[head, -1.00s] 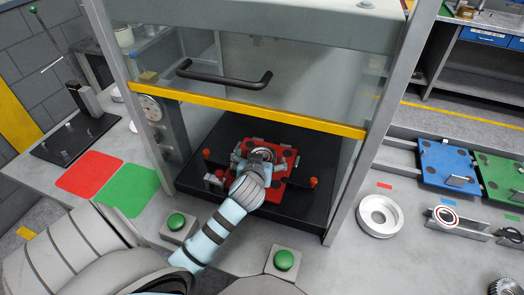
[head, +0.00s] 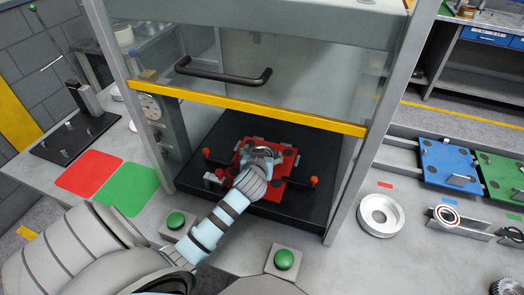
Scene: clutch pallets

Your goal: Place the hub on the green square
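The green square (head: 128,189) is a flat, empty mark on the left of the bench, right of a red square (head: 89,173). My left gripper (head: 262,154) reaches into the press, over the red pallet (head: 272,190). A round metal part, perhaps the hub, shows only partly at the fingertips. The wrist and fingers cover most of it, so I cannot tell whether the fingers are open or closed on it. My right gripper is out of view.
The press has a raised clear guard with a yellow bar (head: 250,109) above my arm and posts on both sides. Green buttons (head: 176,221) stand in front. A silver ring (head: 380,214) and a blue pallet (head: 447,163) are at the right.

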